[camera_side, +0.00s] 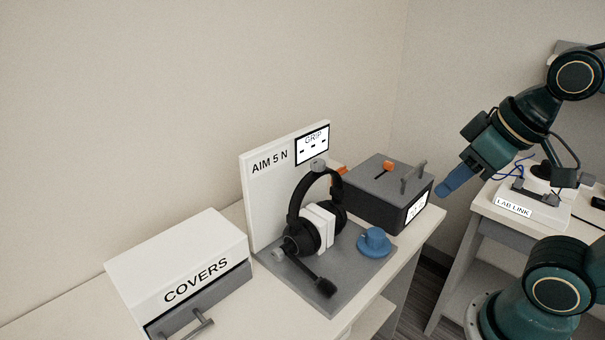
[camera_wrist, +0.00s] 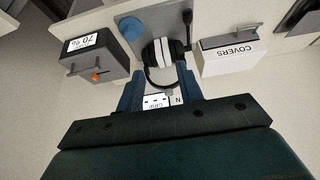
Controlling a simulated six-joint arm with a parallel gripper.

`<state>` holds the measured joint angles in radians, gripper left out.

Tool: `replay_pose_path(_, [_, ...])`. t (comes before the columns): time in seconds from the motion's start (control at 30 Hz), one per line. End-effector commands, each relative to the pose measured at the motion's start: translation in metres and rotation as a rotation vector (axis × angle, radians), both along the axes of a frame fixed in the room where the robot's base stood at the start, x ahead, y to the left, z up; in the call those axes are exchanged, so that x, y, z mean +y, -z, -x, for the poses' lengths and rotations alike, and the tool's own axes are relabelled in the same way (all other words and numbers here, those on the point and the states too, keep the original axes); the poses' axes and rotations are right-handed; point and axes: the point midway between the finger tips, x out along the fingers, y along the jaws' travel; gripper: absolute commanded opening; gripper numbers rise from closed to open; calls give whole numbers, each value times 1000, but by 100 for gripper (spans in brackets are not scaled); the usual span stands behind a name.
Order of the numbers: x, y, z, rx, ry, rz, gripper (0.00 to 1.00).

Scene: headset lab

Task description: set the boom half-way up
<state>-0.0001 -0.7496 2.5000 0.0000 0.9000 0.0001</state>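A black headset (camera_side: 296,232) with a white block between its ear cups stands on a grey base plate (camera_side: 345,292) in front of a white upright board (camera_side: 262,195). Its boom (camera_side: 309,273) runs from the near ear cup outward and down, ending in a black foam tip low over the plate; I cannot tell whether it touches. The headset (camera_wrist: 163,52) and boom (camera_wrist: 187,27) also show in the wrist view. My gripper (camera_side: 447,188) is up to the right, away from the headset. In the wrist view my gripper (camera_wrist: 161,75) has its blue fingers apart with nothing held.
A white COVERS drawer box (camera_side: 178,268) stands left of the plate. A blue knob-like piece (camera_side: 375,243) sits at the plate's right. Behind it is a dark box (camera_side: 372,195) with an orange switch and upright handle. A LAB LINK unit (camera_side: 514,207) stands on another table.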

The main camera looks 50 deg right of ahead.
Motion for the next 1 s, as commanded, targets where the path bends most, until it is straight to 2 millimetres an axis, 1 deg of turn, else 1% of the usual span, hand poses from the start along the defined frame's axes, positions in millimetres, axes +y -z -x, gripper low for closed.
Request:
replay_pose_path(0.17, [1, -1, -5, 11, 0, -1, 35])
replay_pose_path(0.37, [4, -2, -22, 55, 3, -3, 35])
replay_pose_path(0.67, [16, 2, -68, 156, 17, 1, 35])
replay_pose_path(0.87, [29, 13, -100, 224, 26, 15, 35])
replay_pose_path(1.0, [40, 24, -123, 270, 33, 30, 35])
